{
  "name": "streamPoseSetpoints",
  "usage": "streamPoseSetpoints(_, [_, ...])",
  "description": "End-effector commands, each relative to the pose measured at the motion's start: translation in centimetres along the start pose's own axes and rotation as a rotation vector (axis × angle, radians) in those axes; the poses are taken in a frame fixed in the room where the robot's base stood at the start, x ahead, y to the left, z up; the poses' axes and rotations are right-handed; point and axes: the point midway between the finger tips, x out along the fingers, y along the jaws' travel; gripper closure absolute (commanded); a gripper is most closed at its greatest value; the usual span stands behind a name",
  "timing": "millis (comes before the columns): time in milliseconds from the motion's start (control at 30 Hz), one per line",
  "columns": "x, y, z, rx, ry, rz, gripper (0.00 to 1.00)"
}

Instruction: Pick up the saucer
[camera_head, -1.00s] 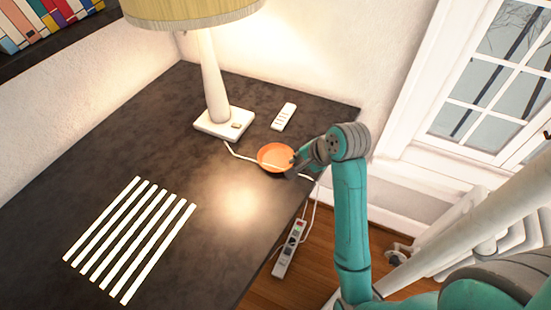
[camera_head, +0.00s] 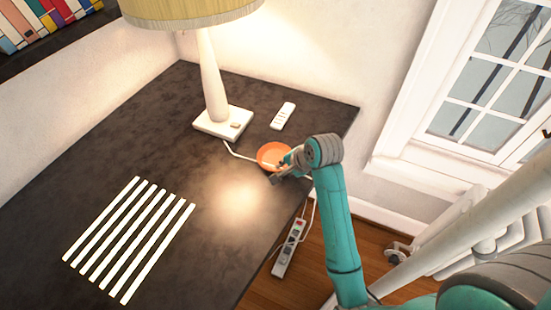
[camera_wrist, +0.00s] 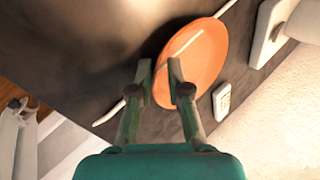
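The orange saucer (camera_head: 270,154) lies on the dark table near its right edge. It fills the upper middle of the wrist view (camera_wrist: 205,62). My gripper (camera_head: 284,169) is at the saucer's near right side, low over the table. In the wrist view my gripper (camera_wrist: 159,76) is open, its two fingers apart. One finger overlaps the saucer and the other is just outside its left rim, so the rim shows between them. I cannot tell whether either finger touches it. Part of the saucer is hidden behind my gripper.
A white cord (camera_head: 238,152) runs from the lamp base (camera_head: 222,123) and appears to cross the saucer. A white remote (camera_head: 283,116) lies behind the saucer. White strips (camera_head: 130,238) lie at left. A power strip (camera_head: 289,248) is below the table edge.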

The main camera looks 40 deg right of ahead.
Motion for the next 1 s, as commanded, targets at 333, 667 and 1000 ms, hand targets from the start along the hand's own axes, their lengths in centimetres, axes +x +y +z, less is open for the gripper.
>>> streamPoseSetpoints(333, [0.0, 0.0, 0.0, 0.0, -0.001, 0.001, 1.0])
streamPoseSetpoints(667, [-0.9, -0.7, 0.0, -0.001, 0.0, -0.001, 1.0])
streamPoseSetpoints(1000, [-6.1, -4.1, 0.0, -0.002, 0.001, -0.005, 1.0])
